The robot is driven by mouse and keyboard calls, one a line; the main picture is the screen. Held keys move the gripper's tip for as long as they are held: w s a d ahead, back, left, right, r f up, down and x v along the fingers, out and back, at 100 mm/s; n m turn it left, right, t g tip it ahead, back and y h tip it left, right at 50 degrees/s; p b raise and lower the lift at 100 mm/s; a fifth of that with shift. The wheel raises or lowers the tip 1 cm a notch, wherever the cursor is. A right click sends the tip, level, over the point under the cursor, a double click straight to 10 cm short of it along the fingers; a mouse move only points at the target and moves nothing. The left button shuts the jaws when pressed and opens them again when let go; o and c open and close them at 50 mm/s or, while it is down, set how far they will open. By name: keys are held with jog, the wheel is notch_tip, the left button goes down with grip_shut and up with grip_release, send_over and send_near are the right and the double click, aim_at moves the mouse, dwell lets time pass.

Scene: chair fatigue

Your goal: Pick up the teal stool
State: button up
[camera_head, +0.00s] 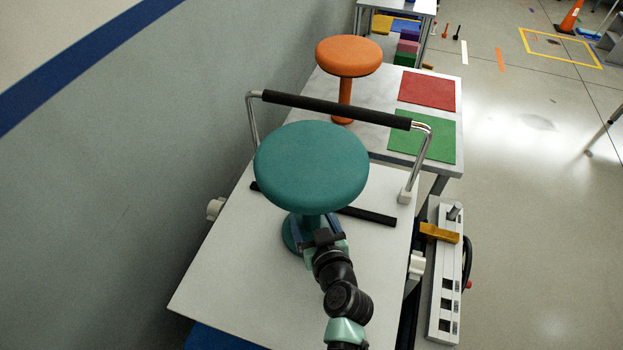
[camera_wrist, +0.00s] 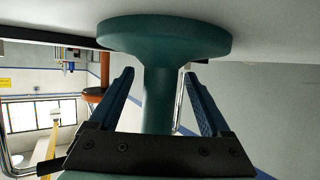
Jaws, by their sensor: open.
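The teal stool (camera_head: 311,165) has a round seat on a single stem and stands upright on the near white table (camera_head: 225,285). Its seat hides most of the stem in the head view. My gripper (camera_head: 316,226) is low on the stool's near side, under the seat edge. My gripper (camera_wrist: 159,75) is open there, with one blue finger on each side of the stem. I see no clear finger contact with the stem.
A metal frame with a black bar (camera_head: 335,108) crosses the table behind the seat. An orange stool (camera_head: 348,57) stands on the farther table with red (camera_head: 427,91) and green (camera_head: 422,136) mats. A wall (camera_head: 140,180) runs along the left; open floor (camera_head: 530,220) is at right.

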grip_shut()
dwell(0.5)
dwell(0.9)
jog(key=shift+w+r, duration=0.15)
jog(key=shift+r, duration=0.15)
